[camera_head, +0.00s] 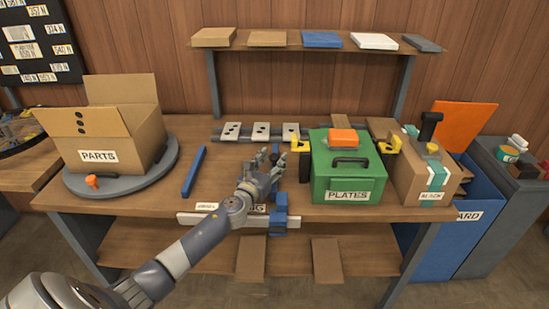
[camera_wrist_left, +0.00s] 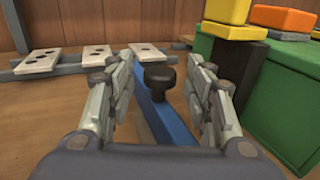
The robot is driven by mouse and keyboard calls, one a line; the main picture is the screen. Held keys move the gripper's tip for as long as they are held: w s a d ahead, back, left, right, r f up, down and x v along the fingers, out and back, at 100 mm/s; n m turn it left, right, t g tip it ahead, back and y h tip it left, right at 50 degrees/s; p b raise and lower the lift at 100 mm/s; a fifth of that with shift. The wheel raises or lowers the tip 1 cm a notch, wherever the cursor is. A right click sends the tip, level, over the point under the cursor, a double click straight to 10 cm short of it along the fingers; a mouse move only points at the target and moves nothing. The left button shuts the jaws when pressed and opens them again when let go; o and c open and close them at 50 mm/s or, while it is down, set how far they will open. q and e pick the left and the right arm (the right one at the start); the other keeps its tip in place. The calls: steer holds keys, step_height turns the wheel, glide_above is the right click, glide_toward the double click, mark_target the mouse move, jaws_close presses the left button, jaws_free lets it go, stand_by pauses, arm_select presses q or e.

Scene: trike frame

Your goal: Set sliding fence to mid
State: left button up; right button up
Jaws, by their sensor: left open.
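The sliding fence shows as a blue bar (camera_wrist_left: 170,125) in the left wrist view, with a black knob (camera_wrist_left: 158,77) on it. In the head view its blue front end (camera_head: 279,222) sits at the labelled white rail (camera_head: 196,218) along the bench's front edge; my gripper and arm hide part of both. My left gripper (camera_head: 274,158) is open above the fence. In the left wrist view its fingers (camera_wrist_left: 160,85) stand on both sides of the knob, with visible gaps. I cannot tell the exact height. My right gripper is not in view.
The green PLATES box (camera_head: 318,180) stands close right of my gripper. Several dotted white plates (camera_head: 261,131) lie on a rail behind. A loose blue bar (camera_head: 194,172) lies left, beside the turntable (camera_head: 75,187) with the PARTS carton (camera_head: 142,150). Bench space between them is clear.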

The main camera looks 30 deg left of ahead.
arm_select(q)
steer(key=shift+w+a, duration=0.15)
steer(key=shift+w, duration=0.9)
steer(key=shift+c, duration=0.4)
steer(key=shift+f, duration=0.1)
jaws_close()
